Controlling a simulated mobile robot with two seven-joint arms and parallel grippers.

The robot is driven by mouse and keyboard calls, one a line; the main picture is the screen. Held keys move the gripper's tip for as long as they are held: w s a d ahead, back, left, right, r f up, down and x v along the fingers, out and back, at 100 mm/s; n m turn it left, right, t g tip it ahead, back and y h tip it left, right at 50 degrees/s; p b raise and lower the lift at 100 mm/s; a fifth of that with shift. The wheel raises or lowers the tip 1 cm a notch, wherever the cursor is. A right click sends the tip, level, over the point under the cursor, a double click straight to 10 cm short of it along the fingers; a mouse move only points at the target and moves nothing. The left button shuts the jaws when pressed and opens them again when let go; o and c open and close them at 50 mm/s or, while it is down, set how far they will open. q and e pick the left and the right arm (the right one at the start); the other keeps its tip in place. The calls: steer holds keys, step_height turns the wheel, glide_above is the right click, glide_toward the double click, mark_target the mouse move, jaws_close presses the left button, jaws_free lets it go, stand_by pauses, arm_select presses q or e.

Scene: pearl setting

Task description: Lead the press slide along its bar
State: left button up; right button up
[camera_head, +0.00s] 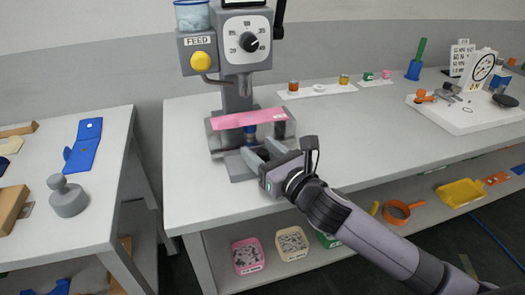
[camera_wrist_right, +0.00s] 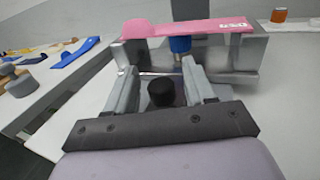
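The grey press (camera_head: 238,90) stands on the left end of the long white table. A grey bracket (camera_head: 289,140) crosses its front, with a pink strip (camera_head: 248,119) along the top. A blue cylinder (camera_head: 250,130) hangs under the strip; it also shows in the right wrist view (camera_wrist_right: 180,44). My right gripper (camera_head: 257,156) is open, low in front of the bracket. In the right wrist view, a round black knob (camera_wrist_right: 161,92) lies between its fingers, with a gap on each side. I cannot tell which part is the slide. My left gripper is not in view.
A side table (camera_head: 107,175) at left holds a blue holder (camera_head: 84,145) and a grey knobbed weight (camera_head: 67,197). A white strip (camera_head: 318,91) with small jars and a white board (camera_head: 462,118) stand rightward. The table's middle is clear. Bins (camera_head: 248,255) sit below.

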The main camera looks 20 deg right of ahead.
steer(key=shift+v, duration=3.6)
steer(key=shift+c, duration=0.2)
